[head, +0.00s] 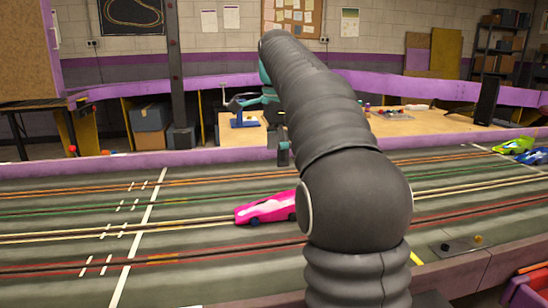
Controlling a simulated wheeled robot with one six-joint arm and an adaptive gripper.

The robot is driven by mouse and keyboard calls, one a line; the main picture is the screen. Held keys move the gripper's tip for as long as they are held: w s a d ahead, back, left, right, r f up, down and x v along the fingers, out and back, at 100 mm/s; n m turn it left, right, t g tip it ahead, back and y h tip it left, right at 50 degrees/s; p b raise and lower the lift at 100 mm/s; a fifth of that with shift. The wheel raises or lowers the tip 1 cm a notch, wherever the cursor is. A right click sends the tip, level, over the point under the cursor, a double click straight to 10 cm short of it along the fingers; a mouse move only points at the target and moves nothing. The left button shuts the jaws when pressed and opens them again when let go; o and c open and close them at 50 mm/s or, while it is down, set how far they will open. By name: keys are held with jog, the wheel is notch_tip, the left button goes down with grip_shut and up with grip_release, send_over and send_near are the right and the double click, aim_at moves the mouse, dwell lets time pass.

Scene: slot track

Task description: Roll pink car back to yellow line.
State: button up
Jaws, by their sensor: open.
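The pink car (266,208) sits on the track in the middle of the head view, at the pale-yellow slot lane, its right end hidden behind my arm. My gripper (283,153) shows only in part, as a dark and teal tip left of my arm. It appears above and beyond the car, apart from it, with nothing visible in it. Its fingers are mostly hidden. A short yellow stripe (416,258) shows at the track's near edge, right of my arm. Whether it continues across the track behind the arm cannot be seen.
A white line (139,236) crosses the lanes left of the car, with short white dashes beside it. Green (514,146) and blue (534,156) cars stand at the far right. A purple wall (100,162) borders the track's far side. Lanes left of the pink car are clear.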

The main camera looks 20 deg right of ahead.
aim_at(279, 206)
notch_tip(279, 206, down, 14)
jog(key=b, duration=0.2)
jog(key=shift+d+r+b, duration=0.15)
jog(key=shift+r+b, duration=0.05)
jog(key=shift+b, duration=0.15)
jog(key=c, duration=1.4)
